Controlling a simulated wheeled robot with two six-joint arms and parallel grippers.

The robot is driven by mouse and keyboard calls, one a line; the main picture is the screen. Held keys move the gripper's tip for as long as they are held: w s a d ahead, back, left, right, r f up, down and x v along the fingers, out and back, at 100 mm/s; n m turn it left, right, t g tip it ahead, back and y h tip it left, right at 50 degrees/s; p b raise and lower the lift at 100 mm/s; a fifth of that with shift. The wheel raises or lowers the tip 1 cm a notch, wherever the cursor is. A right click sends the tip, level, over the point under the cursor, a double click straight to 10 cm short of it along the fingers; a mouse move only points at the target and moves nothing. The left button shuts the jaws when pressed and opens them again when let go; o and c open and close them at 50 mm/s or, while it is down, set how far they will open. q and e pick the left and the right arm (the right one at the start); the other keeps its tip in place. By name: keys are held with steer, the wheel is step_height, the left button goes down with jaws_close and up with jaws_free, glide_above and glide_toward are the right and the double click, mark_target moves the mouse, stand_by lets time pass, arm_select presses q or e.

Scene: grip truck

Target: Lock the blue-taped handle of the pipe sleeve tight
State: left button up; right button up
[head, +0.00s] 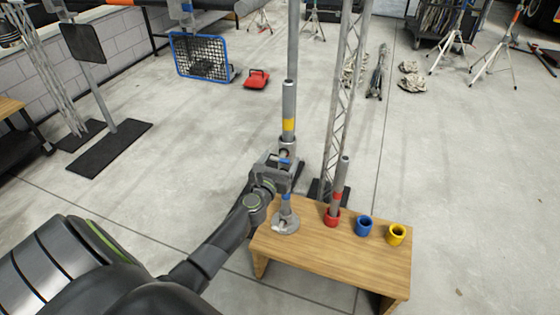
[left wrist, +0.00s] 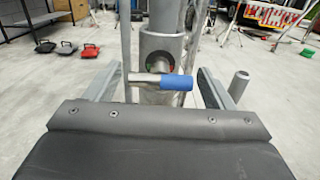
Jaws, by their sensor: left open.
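An upright grey pipe (head: 289,105) with a yellow band stands in a round metal base (head: 286,224) on the wooden bench. A grey sleeve (head: 287,145) surrounds it at mid-height; the sleeve (left wrist: 161,48) also shows in the left wrist view. Its blue-taped handle (left wrist: 176,83) sticks out sideways to the right, roughly level. In the head view the handle (head: 285,161) is small and partly hidden by my gripper. My left gripper (head: 277,166) is open, with its fingers on either side of the handle and apart from it. My right gripper is not in view.
A shorter pipe (head: 341,180) with a red band stands in a red cup (head: 332,219) beside it. A blue cup (head: 364,226) and a yellow cup (head: 396,235) stand farther right on the bench (head: 335,262). A lattice truss (head: 343,90) rises behind the bench.

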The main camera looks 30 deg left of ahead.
arm_select(q)
steer(key=shift+w, duration=0.2)
steer(key=c, duration=1)
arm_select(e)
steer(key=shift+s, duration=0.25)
